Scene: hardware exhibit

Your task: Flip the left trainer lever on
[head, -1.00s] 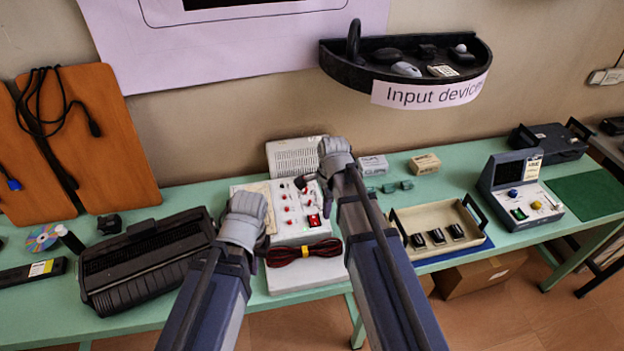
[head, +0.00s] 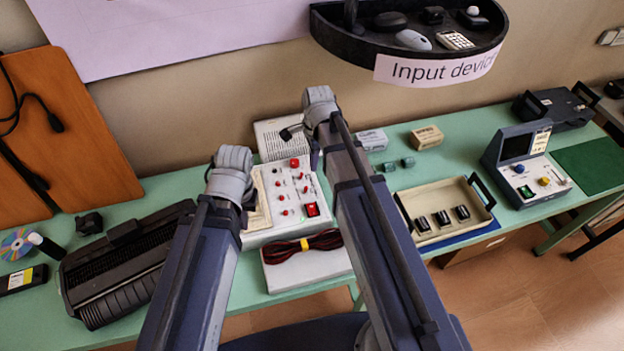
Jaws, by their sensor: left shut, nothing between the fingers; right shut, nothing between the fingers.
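A red-black cable coil (head: 285,248) lies in front of the panel. A black printer (head: 125,262) stands left; a beige tray (head: 455,237) and another trainer (head: 515,182) stand right. A shelf (head: 350,45) hangs above. Small boxes (head: 427,136) stand at the back.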

